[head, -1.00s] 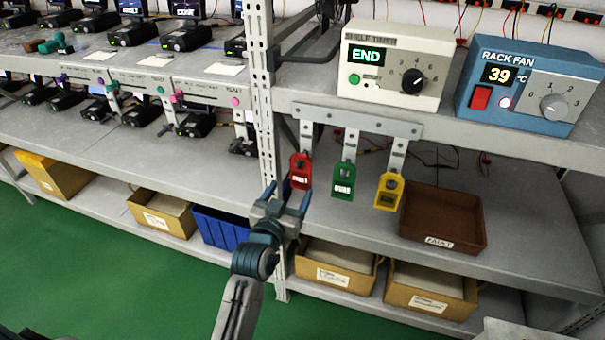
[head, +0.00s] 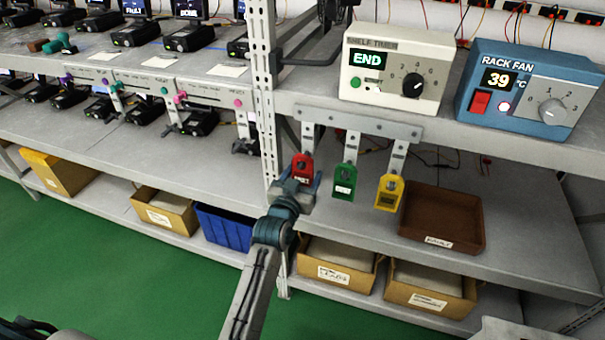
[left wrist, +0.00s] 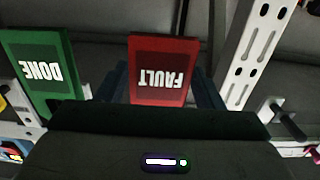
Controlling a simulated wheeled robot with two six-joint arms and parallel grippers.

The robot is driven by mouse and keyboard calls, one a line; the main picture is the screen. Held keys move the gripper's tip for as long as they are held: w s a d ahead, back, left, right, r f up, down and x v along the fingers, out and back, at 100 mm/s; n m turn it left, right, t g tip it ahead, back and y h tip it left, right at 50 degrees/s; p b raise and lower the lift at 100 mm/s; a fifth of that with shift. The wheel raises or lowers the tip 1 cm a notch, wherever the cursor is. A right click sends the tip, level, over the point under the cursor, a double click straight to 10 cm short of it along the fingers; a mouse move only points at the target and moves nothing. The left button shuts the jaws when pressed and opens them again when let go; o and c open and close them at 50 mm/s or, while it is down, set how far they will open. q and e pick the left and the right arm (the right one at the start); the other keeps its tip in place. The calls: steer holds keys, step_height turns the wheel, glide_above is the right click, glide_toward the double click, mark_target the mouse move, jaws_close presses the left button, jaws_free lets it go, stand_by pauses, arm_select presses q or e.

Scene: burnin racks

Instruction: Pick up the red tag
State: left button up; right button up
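The red tag (head: 302,167) hangs on the leftmost hook of a grey bar under the upper shelf. It fills the middle of the left wrist view (left wrist: 162,70), where its label reads FAULT upside down. My left gripper (head: 298,184) is at the tag's lower part. Its fingers are open, one on each side of the tag; whether either touches it I cannot tell. The green tag (head: 344,182), labelled DONE in the left wrist view (left wrist: 42,68), hangs just right of the red one in the head view. My right gripper is not in view.
A yellow tag (head: 389,193) hangs right of the green one. A brown FAULT tray (head: 470,215) sits on the lower shelf. A perforated rack post (head: 265,100) stands close left of the red tag. A shelf timer (head: 395,75) and rack fan box (head: 530,90) sit above.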

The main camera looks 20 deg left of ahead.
arm_select(q)
steer(key=c, duration=0.7)
steer(key=shift+r, duration=0.1)
